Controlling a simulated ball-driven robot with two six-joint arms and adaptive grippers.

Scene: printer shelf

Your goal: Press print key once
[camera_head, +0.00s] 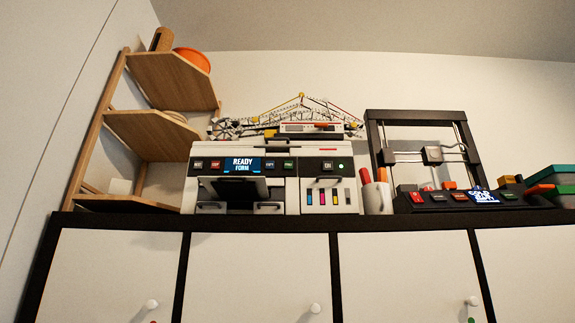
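A white and dark printer (270,180) stands on top of the cabinet, left of the middle. Its front panel has a blue screen (242,164) reading "READY" over what looks like "FORM". Small keys sit on both sides of the screen, a red-lettered key (215,165) on the left and a green-lettered key (289,165) on the right among them. The key lettering is too small to read surely, so I cannot tell which one is the print key. A separate key (327,166) and a green light (341,166) sit further right. Neither gripper is in view.
A black-framed machine (374,135) with a keyed console (436,204) and lit screen stands to the right. A white cup (378,199) with red items stands between. A wooden corner shelf (155,133) is at left. Cabinet doors (257,280) with knobs lie below.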

